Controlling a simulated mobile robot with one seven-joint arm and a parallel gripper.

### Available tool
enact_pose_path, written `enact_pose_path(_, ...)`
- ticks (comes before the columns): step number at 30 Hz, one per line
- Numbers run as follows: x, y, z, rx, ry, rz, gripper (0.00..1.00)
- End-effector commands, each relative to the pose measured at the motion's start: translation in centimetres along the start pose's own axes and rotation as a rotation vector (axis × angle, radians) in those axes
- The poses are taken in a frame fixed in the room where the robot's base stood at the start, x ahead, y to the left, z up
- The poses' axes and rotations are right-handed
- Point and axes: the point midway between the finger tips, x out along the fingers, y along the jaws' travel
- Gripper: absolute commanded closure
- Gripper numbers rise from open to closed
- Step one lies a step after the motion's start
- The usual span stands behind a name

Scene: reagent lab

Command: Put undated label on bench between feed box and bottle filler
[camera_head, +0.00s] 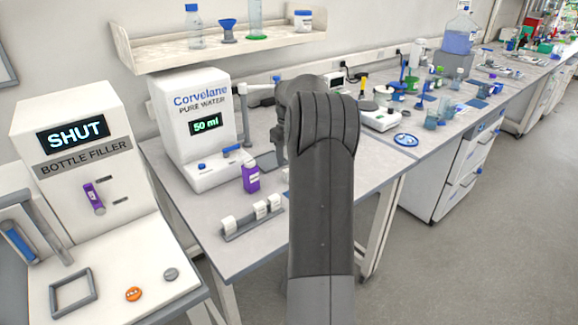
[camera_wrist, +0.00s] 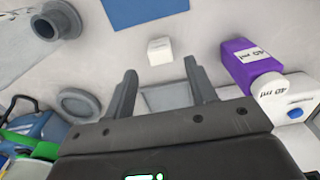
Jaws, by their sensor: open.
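My gripper (camera_wrist: 162,84) is open in the wrist view, with nothing between its fingers. A small white block (camera_wrist: 159,51) lies on the bench just beyond the fingertips, apart from them; I cannot tell whether it is the undated label. The bottle filler (camera_head: 84,147), a white cabinet reading SHUT, stands at the left in the head view. A grey rack (camera_head: 252,230) holding small white pieces sits on the bench (camera_head: 225,262) to its right. No box marked as the feed box is readable. My arm hides the gripper in the head view.
A purple bottle (camera_head: 251,177) stands before the Corvelane water dispenser (camera_head: 194,128); the bottle also shows right of the fingers in the wrist view (camera_wrist: 240,62). A blue sheet (camera_wrist: 145,11) lies beyond the white block. A shelf (camera_head: 220,48) overhangs the back. Glassware crowds the far bench.

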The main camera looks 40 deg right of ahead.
Motion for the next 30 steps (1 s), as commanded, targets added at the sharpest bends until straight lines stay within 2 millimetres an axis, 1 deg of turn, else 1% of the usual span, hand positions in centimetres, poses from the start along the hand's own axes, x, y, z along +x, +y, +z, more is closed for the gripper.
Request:
enact_pose_path(1,-1.3,0.0,-0.1,0.0,0.004,0.003,0.49)
enact_pose_path(3,-2.7,0.0,-0.1,-0.001,0.002,0.003,0.49)
enact_pose_path(6,-4.6,0.0,0.0,-0.001,0.001,0.002,0.49)
enact_pose_path(9,-6.0,0.1,0.0,-0.001,0.0,0.002,0.49)
enact_pose_path(12,-6.8,0.1,0.0,0.0,0.0,0.001,0.49)
enact_pose_path(16,-7.3,0.0,0.1,-0.001,-0.001,0.0,0.49)
enact_pose_path(19,-7.8,-0.9,0.1,-0.004,0.004,0.006,0.49)
enact_pose_path(20,-8.2,-1.4,0.1,-0.006,0.008,0.01,0.49)
enact_pose_path(23,-9.8,-4.3,0.4,-0.014,0.025,0.029,0.49)
enact_pose_path(26,-11.9,-8.3,1.4,-0.021,0.052,0.053,0.49)
enact_pose_path(27,-12.7,-9.9,1.9,-0.022,0.065,0.063,0.49)
enact_pose_path(29,-13.7,-12.3,2.8,-0.024,0.084,0.075,0.49)
enact_pose_path(30,-14.3,-13.9,3.5,-0.026,0.098,0.083,0.49)
